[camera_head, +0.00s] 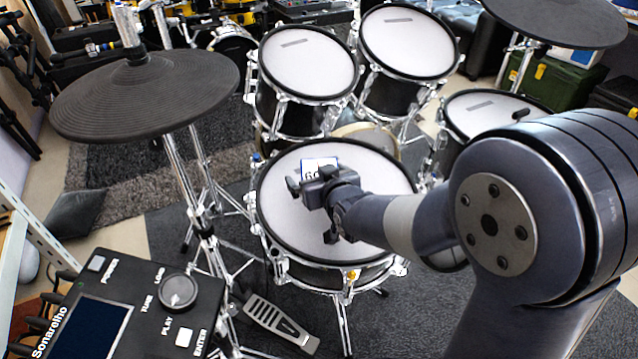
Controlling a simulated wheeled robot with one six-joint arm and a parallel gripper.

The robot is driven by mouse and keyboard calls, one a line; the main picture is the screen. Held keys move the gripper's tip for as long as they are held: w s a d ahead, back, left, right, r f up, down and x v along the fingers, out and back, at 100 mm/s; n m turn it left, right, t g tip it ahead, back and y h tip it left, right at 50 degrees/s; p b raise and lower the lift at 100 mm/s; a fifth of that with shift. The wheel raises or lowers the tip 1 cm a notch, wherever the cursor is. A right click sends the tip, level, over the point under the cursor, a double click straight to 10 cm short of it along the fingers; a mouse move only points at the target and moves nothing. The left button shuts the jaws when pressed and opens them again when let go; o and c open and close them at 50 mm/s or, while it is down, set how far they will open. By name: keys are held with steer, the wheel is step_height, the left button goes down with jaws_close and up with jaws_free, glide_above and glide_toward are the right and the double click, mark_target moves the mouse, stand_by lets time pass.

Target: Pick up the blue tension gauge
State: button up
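A small item with a white face, dark digits and a blue edge, which looks like the blue tension gauge (318,163), lies on the white head of the front drum (285,222). Its lower part is hidden behind my gripper. My gripper (309,211) is over the middle of this drum head, just below the gauge in the picture. Its two dark fingers are spread apart, and I see nothing between them. I cannot tell how high above the drum head they are.
Two tom drums (308,68) stand behind the front drum, with another drum (490,108) to the right. A wide black cymbal (145,92) is at left. A drum module (130,310) and a pedal (280,322) are at lower left. Another cymbal (560,20) hangs at upper right.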

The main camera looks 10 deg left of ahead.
steer(key=c, duration=1.3)
steer(key=shift+o, duration=0.2)
steer(key=shift+r, duration=0.1)
